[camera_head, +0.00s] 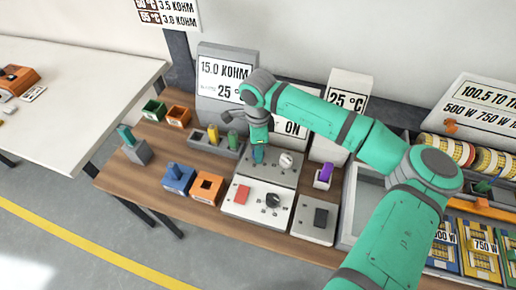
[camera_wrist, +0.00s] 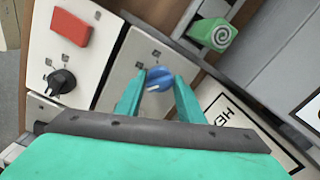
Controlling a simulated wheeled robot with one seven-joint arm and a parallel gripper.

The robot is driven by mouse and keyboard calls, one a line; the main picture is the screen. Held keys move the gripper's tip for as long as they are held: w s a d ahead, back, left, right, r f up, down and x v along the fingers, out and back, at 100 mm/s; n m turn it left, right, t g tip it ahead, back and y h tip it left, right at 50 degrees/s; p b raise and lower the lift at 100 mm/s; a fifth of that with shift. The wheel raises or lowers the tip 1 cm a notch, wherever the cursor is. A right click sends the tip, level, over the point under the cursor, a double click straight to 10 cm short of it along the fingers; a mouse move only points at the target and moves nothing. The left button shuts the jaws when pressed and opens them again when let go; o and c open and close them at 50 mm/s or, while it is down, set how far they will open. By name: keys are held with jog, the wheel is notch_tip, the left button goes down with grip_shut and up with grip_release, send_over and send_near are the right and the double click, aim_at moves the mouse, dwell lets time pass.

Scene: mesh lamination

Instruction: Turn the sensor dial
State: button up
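My gripper (camera_head: 258,155) points down over the grey panel (camera_head: 270,176) in the middle of the wooden bench. In the wrist view, a round blue dial (camera_wrist: 158,79) with a pale pointer mark sits between the fingertips of my gripper (camera_wrist: 160,78). The fingers stand apart, one on each side of the dial; I cannot tell whether they touch it. In the head view my gripper hides this dial. A white knob (camera_head: 286,160) is on the same panel, to the right. A black dial (camera_head: 273,200) is on the white box in front, also seen in the wrist view (camera_wrist: 60,82).
The white box carries a red button (camera_head: 242,194).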

jog(key=shift+m, duration=0.4)
jog(key=m, duration=0.3)
jog(key=shift+m, duration=0.4)
jog(key=m, duration=1)
jog(key=shift+r+m, duration=0.1)
jog(key=shift+m, duration=0.3)
jog(key=m, duration=0.4)
jog(key=shift+m, duration=0.3)
jog(key=o, duration=1)
